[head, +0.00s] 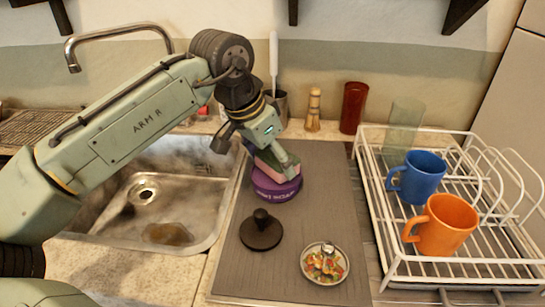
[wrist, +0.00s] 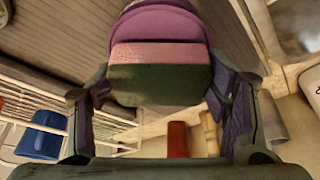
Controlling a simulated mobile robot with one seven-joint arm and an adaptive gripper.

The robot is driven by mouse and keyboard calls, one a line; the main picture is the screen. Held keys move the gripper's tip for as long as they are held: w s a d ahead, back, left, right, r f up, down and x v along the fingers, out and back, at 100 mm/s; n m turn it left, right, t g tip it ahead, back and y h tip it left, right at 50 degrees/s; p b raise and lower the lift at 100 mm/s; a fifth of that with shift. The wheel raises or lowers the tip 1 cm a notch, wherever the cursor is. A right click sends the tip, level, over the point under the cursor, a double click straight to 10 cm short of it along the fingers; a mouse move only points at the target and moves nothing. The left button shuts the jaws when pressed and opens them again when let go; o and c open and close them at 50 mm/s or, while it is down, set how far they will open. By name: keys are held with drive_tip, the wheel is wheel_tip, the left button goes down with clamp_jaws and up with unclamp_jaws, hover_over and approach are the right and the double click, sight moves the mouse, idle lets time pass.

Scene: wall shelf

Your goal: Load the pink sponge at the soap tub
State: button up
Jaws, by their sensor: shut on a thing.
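The sponge, pink with a dark green layer, is in my gripper (head: 274,153), which is shut on it. In the wrist view the pink face (wrist: 160,55) sits between the two fingers. The purple soap tub (head: 277,190) stands on the grey mat, directly under the sponge. In the wrist view the tub (wrist: 160,22) shows just beyond the pink face. The sponge is at the tub's top; I cannot tell how far it is in. The tub's opening is mostly hidden by the sponge and gripper.
A dark knobbed lid (head: 261,231) and a dish of scraps (head: 325,264) lie on the mat (head: 318,190). The sink (head: 150,190) is left. A white rack (head: 440,268) with a blue mug (head: 418,178) and an orange mug (head: 443,226) is right. A red tumbler (head: 353,108) stands behind.

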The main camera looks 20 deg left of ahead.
sight(272, 157)
drive_tip(key=shift+f, duration=0.7)
idle(1.6)
wheel_tip(272, 157, up, 7)
drive_tip(key=p, duration=0.6)
drive_tip(key=shift+r, duration=0.1)
idle(0.8)
